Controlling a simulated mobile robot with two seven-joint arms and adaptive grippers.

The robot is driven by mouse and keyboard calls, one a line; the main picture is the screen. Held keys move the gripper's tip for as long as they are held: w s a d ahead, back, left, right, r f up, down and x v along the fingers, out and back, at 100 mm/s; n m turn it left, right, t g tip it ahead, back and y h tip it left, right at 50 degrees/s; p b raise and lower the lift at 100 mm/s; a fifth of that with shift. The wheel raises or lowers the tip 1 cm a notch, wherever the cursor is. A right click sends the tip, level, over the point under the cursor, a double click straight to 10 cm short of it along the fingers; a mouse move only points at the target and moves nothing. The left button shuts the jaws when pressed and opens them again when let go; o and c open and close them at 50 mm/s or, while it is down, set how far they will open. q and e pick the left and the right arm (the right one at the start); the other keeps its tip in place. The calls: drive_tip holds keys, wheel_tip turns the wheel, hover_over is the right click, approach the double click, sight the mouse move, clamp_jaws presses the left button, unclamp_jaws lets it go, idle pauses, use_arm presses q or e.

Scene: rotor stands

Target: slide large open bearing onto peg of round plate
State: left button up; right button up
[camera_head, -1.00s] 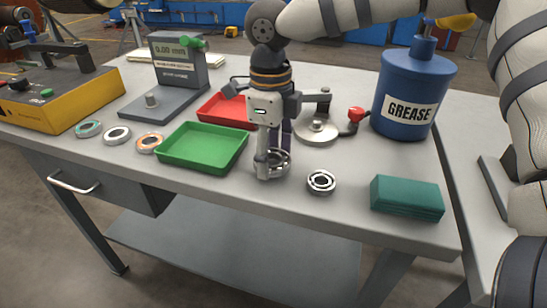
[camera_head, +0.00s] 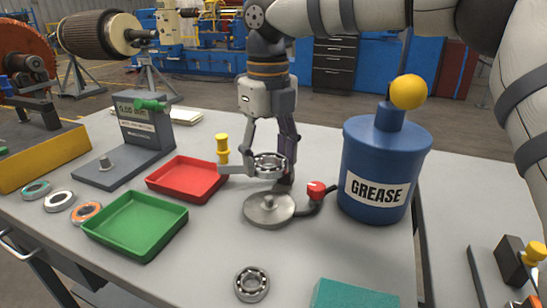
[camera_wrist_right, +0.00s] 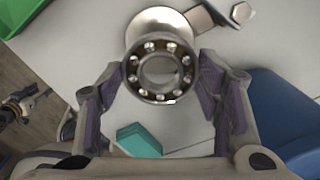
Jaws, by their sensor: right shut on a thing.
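The large open bearing (camera_head: 268,167), a steel ring with visible balls, is held by my right gripper (camera_head: 263,165), which is shut on it. The bearing is raised above the round plate (camera_head: 254,212), a flat steel disc with a short upright peg (camera_head: 269,202) in its middle. The bearing is apart from the peg and appears roughly level. In the right wrist view, the bearing (camera_wrist_right: 133,76) sits between the fingertips, with the round plate (camera_wrist_right: 150,19) partly hidden behind it. My left gripper is not in view.
A smaller bearing (camera_head: 252,285) lies at the front. A red tray (camera_head: 187,179) and green tray (camera_head: 135,225) are left; the blue grease can (camera_head: 374,155) is close right. A red-knobbed lever (camera_head: 316,190) adjoins the plate. A teal block (camera_head: 352,296) is front right.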

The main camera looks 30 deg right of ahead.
sight(269, 198)
drive_tip(key=shift+a+f, duration=0.1)
drive_tip(key=shift+f, duration=2.25)
drive_tip(key=shift+f, duration=0.15)
drive_tip(key=shift+f, duration=0.3)
drive_tip(key=shift+f, duration=0.25)
drive_tip(key=shift+f, duration=0.35)
drive_tip(key=shift+f, duration=0.3)
drive_tip(key=shift+f, duration=0.3)
